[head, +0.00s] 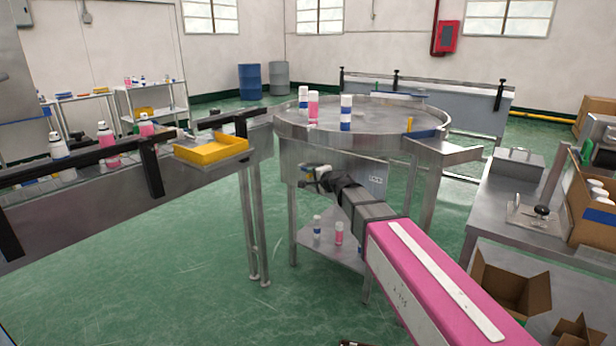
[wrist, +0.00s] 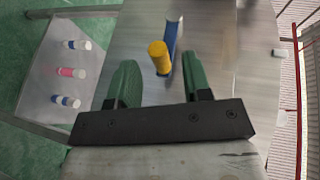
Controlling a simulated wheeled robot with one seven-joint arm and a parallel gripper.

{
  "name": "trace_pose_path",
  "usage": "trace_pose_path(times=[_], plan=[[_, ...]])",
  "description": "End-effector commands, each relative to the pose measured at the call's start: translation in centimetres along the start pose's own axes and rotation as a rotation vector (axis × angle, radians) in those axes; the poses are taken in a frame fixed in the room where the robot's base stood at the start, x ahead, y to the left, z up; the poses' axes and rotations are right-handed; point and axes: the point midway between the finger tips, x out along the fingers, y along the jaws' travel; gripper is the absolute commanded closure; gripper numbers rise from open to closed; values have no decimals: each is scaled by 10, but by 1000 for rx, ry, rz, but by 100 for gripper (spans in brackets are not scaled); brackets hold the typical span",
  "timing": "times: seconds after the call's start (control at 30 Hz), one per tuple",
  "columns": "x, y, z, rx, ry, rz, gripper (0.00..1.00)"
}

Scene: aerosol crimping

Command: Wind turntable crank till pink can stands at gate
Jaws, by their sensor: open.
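The round metal turntable (head: 385,117) carries a pink can (head: 313,107) near its left front rim. White-and-blue cans stand beside it, one behind (head: 303,97) and one to its right (head: 346,113). At the turntable's right edge, a blue strip (head: 426,134) and a yellow post, apparently the gate, stand by a chute. My gripper (head: 317,177) is at the turntable's front panel, mostly hidden by my arm. In the wrist view, its open green fingers (wrist: 160,82) lie either side of the crank's yellow knob (wrist: 158,56); contact is unclear. The blue crank arm (wrist: 174,42) shows behind.
A lower shelf (head: 320,256) under the turntable holds small cans. A conveyor with cans and a yellow tray (head: 210,150) runs at left. A workbench (head: 490,205) with boxes stands at right. Open green floor lies in the left foreground.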

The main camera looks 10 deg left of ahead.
Motion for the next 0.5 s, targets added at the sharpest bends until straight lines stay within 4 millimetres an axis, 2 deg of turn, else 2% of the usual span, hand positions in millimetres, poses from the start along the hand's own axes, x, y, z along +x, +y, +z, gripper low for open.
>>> trace_pose_path(times=[0.03,0.2,0.33,0.5], plan=[[14,0,-1,0,-1,0,55],[41,0,0,0,-2,1,55],[50,0,0,-1,-1,1,55],[51,0,0,-1,-1,0,55]])
